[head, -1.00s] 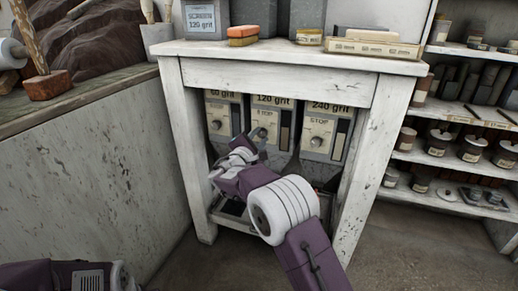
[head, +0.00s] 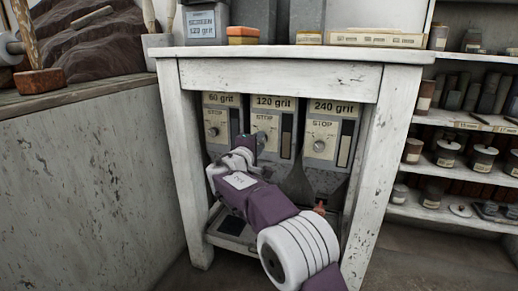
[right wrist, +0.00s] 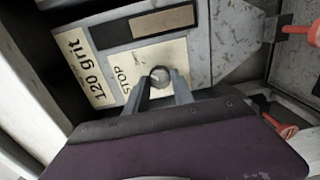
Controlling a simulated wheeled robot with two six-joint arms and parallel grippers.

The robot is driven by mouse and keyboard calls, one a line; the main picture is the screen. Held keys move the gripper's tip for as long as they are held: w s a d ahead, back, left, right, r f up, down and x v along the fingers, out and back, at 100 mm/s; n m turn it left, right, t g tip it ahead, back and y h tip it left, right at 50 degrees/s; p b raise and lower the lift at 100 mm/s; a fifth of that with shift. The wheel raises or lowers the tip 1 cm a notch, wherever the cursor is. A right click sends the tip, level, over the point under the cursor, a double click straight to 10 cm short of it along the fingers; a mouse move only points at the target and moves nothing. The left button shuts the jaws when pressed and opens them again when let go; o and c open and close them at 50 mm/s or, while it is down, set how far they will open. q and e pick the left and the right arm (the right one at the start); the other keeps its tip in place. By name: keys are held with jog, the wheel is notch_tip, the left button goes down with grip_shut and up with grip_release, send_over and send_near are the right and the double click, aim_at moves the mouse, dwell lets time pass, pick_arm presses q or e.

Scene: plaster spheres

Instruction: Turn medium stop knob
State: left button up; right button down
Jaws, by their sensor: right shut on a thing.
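The medium stop knob (right wrist: 160,74) is a small round grey metal knob on the cream STOP plate of the 120 grit unit (head: 272,103), the middle of three. My right gripper (head: 262,138) reaches it from the front. In the right wrist view its two fingers (right wrist: 163,86) stand on either side of the knob, shut on it. In the head view the gripper covers most of this knob. My left gripper is not in view.
The 60 grit knob (head: 213,131) and 240 grit knob (head: 319,146) sit close on either side. The white bench (head: 270,68) frames the units with its legs and top. Red-orange handles (right wrist: 281,127) show beside the unit in the right wrist view. Shelves (head: 440,212) stand at right.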

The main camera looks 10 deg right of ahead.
dwell(0.3)
jog(key=c, duration=1.1)
grip_release()
jog(key=shift+o, duration=0.2)
jog(key=p+v, duration=0.2)
jog(key=v, duration=0.7)
jog(key=shift+r, duration=0.1)
